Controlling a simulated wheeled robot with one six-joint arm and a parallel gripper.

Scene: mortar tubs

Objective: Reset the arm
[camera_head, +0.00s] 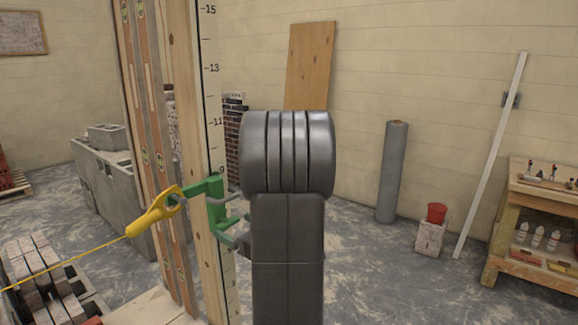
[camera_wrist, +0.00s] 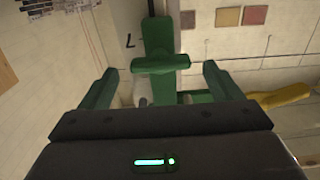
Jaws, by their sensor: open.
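My gripper (camera_wrist: 160,72) is open, with its two green fingers spread apart in the wrist view. In the head view my gripper (camera_head: 224,228) shows partly at the left of my dark arm, which hides the rest. A green clamp (camera_head: 203,188) sits on the upright wooden post, just beyond my fingers. In the wrist view the green clamp (camera_wrist: 157,42) appears between the fingers, with gaps on both sides. A yellow line holder (camera_head: 155,211) is at the clamp, and a yellow line runs from it to the lower left.
The post with a marked scale (camera_head: 212,110) and spirit levels (camera_head: 148,130) stand close at the left. A brick stack (camera_head: 40,275) is lower left, a block wall (camera_head: 108,180) behind. A grey roll (camera_head: 392,170) and workbench (camera_head: 530,215) are right. Open floor lies between.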

